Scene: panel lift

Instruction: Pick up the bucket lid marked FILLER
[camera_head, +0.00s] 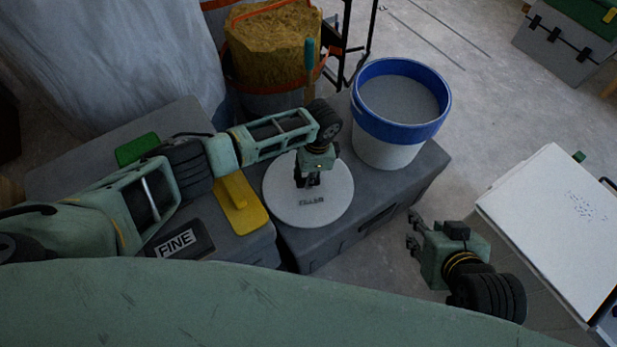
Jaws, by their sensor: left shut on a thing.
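The round white bucket lid (330,211) with FILLER lettering lies in view over the dark grey case top, at the centre. My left gripper (307,184) reaches it from above, fingers pointing down at the lid's middle, and is shut on it. The exact hold is partly hidden by the gripper body. I cannot tell whether the lid rests on the case or is slightly above it. My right gripper (411,230) is to the right of the case, empty, with its two fingers apart.
A white bucket with a blue rim (378,150) stands right behind the lid. An orange-trimmed bucket (272,90) stands behind. A white-topped box (560,215) is at right.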

